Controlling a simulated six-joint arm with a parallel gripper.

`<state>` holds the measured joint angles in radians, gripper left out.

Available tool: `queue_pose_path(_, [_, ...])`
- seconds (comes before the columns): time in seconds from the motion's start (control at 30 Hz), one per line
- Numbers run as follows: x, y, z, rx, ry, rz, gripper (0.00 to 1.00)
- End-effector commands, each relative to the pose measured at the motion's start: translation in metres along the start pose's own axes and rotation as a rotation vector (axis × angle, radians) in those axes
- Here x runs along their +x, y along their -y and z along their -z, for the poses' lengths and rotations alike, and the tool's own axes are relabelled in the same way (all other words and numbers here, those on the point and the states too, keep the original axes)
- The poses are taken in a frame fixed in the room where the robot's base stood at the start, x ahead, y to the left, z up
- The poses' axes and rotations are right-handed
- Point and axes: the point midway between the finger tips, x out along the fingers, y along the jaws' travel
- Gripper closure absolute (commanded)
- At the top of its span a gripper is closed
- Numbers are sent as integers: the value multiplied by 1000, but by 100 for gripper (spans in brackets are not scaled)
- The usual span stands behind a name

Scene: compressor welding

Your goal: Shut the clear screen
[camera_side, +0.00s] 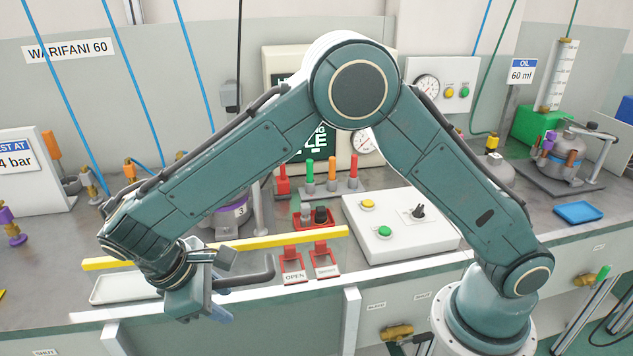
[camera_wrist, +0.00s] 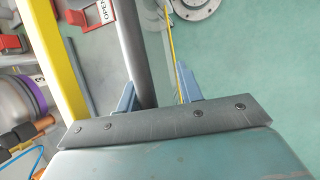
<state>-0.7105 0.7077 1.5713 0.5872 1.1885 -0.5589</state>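The clear screen's pane is hard to make out. A yellow bar (camera_side: 215,247), which looks like its edge, crosses the front of the bench; it also shows at the left of the wrist view (camera_wrist: 64,60). A dark grey bent handle (camera_side: 258,275) stands out in front of the bar. My gripper (camera_side: 228,284) is at the handle's left part. In the wrist view, the grey handle (camera_wrist: 136,45) runs between the two blue fingers of my gripper (camera_wrist: 158,84). It lies close to the left finger, with a gap to the right one. Whether it touches the left finger is unclear.
Red OPEN (camera_side: 293,267) and neighbouring (camera_side: 325,261) tags stand just right of the handle. A white control box (camera_side: 400,226) with buttons is further right. A compressor with a purple band (camera_side: 232,218) stands behind the bar. A white tray (camera_side: 122,288) lies left of my gripper.

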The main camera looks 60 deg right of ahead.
Motion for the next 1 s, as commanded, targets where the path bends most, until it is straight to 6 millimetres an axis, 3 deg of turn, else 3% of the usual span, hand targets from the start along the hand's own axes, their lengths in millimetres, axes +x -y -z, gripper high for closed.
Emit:
queue_pose_path(0.87, [111,24,45,0,3,5,64])
queue_pose_path(1.0, [93,24,46,1,-4,3,64])
